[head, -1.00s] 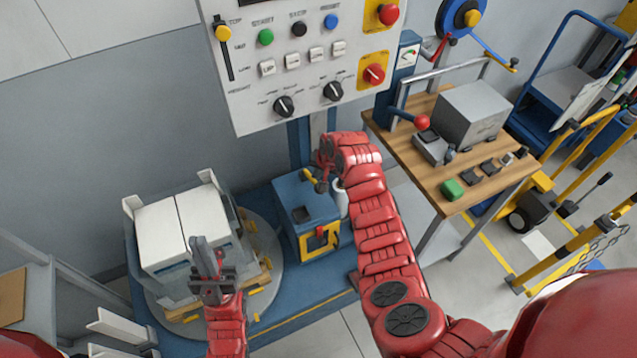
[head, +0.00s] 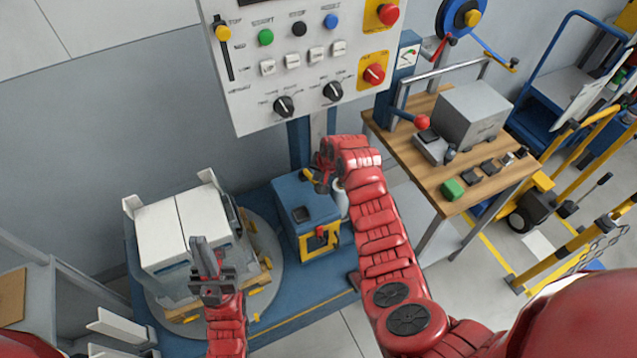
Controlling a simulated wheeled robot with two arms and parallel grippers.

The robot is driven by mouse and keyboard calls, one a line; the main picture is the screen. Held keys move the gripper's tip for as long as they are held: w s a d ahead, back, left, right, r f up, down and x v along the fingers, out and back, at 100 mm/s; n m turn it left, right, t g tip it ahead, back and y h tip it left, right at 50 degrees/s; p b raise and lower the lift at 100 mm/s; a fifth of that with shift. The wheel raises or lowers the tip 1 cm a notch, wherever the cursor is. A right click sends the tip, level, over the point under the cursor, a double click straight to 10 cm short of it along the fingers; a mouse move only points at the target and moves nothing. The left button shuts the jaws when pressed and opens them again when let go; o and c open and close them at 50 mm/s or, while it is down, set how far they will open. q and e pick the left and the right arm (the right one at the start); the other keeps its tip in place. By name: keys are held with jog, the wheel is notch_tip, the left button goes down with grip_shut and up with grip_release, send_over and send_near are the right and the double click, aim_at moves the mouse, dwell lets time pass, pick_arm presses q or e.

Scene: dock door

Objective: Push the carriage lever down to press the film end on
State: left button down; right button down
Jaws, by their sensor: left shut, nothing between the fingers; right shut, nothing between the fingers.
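The film carriage (head: 303,213) is a blue box with a yellow front plate, standing beside the pallet turntable. Its yellow lever (head: 309,175) shows at the top, next to my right gripper (head: 319,183). My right gripper is shut and empty; its fingertips are partly hidden by my wrist, and I cannot tell whether they touch the lever. A white film roll (head: 340,198) shows partly behind my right wrist. My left gripper (head: 204,248) is shut and empty, in front of the white boxed load (head: 172,228) on the turntable (head: 270,262).
A control panel (head: 300,65) with buttons and knobs hangs above the carriage. A wooden bench (head: 405,160) with a grey box and tools stands at the right. Yellow rails and a blue cart are further right.

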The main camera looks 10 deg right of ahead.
jog(key=shift+s+d+f, duration=0.1)
jog(key=shift+s+f, duration=0.15)
jog(key=shift+f, duration=0.4)
jog(key=shift+s+d+f, duration=0.1)
jog(key=shift+s+f, duration=0.2)
jog(key=shift+f, duration=0.3)
jog(key=shift+s+d+f, duration=0.1)
jog(key=shift+s+f, duration=0.15)
jog(key=shift+f, duration=0.4)
dwell(1.7)
jog(key=shift+r, duration=0.1)
dwell(0.3)
jog(key=shift+w+a+r, duration=0.1)
jog(key=shift+w+r, duration=0.2)
jog(key=shift+r, duration=0.4)
jog(key=shift+w+a+r, duration=0.1)
jog(key=shift+w+r, duration=0.2)
jog(key=shift+r, duration=0.4)
jog(key=shift+w+a+r, duration=0.1)
jog(key=shift+w+r, duration=0.2)
jog(key=shift+r, duration=0.5)
jog(key=shift+w, duration=0.1)
jog(key=r, duration=0.1)
jog(key=w+r, duration=0.1)
jog(key=r, duration=0.2)
jog(key=shift+w+a+r, duration=0.3)
jog(key=shift+w+a, duration=0.05)
